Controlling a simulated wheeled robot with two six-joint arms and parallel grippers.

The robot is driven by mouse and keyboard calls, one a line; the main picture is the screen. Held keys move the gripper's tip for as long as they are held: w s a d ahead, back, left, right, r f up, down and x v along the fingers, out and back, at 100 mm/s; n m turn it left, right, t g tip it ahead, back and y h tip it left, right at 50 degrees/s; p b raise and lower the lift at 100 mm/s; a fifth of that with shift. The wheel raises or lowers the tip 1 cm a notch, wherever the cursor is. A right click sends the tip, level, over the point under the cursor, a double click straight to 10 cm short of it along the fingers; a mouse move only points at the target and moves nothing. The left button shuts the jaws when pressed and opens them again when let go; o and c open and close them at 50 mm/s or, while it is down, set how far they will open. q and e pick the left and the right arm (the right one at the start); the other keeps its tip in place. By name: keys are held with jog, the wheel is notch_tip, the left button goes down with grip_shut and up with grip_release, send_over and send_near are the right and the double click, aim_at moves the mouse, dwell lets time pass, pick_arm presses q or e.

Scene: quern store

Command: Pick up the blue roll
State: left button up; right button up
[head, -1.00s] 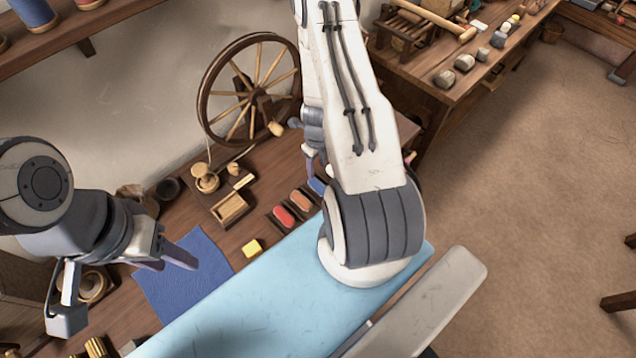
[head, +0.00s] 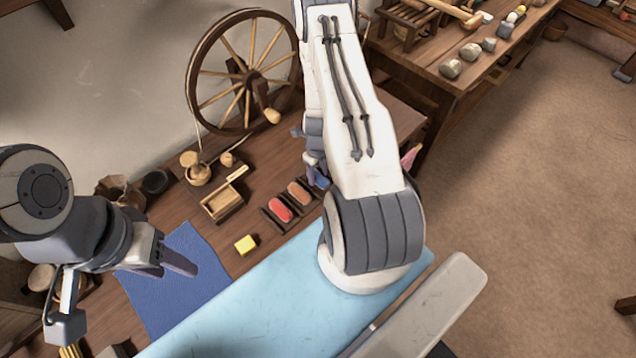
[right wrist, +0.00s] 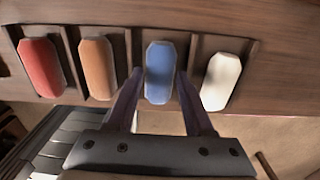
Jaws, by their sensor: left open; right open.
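The blue roll (right wrist: 159,72) lies in its own slot of a dark wooden tray (right wrist: 66,42), between an orange roll (right wrist: 99,68) and a white roll (right wrist: 221,81). My right gripper (right wrist: 158,84) is open, with one finger on each side of the blue roll's near end. I cannot tell whether the fingers touch it. My left gripper (head: 172,262) is open and empty above the blue cloth (head: 190,300).
A red roll (right wrist: 41,67) lies at the tray's left. In the head view a yellow block (head: 245,245), a small wooden box (head: 222,203) and a spinning wheel (head: 243,72) stand on the table.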

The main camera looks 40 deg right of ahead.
jog(key=shift+f, duration=0.4)
jog(key=shift+r, duration=0.1)
grip_shut()
jog(key=shift+r, duration=0.1)
